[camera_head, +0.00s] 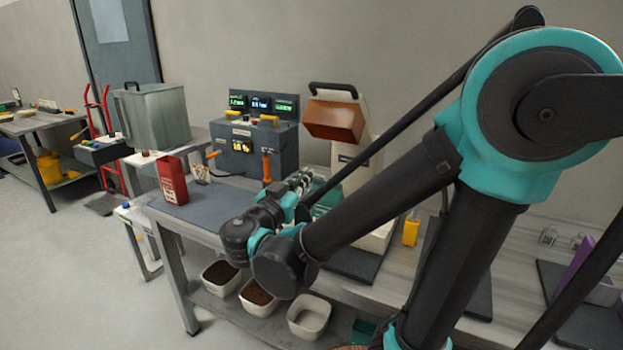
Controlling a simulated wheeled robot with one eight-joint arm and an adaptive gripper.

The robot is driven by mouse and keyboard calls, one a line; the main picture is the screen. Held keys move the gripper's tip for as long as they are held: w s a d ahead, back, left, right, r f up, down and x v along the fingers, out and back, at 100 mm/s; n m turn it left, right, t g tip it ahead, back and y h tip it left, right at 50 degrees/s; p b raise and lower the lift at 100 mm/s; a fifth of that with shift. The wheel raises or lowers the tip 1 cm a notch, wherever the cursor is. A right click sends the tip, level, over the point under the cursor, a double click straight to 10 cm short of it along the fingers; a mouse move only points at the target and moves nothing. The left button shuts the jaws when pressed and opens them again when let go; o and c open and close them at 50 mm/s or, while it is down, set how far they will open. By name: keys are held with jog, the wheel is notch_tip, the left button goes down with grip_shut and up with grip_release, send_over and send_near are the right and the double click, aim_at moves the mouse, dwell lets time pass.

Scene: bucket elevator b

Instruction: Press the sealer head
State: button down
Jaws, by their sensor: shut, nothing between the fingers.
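The sealer head looks to be the orange-brown block (334,119) with a black handle on top, raised and tilted on a pale machine body (345,155). It stands at the back of the bench, right of the grey control box. My gripper (303,178) is in front of and below the sealer head, apart from it in the picture. It is small in view, shut and empty. My arm hides much of the lower part of the sealer.
A grey control box (256,150) with lit displays and an orange-handled lever (267,167) stands left of the sealer. A red pouch (172,180) stands on a dark mat (215,207). A yellow bottle (411,230) is right of my forearm. White bins (309,316) sit below the bench.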

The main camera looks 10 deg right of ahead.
jog(key=s+a+f, duration=0.3)
jog(key=s+f, duration=0.1)
jog(key=s, duration=0.1)
jog(key=shift+s+a, duration=0.35)
jog(key=shift+s, duration=0.05)
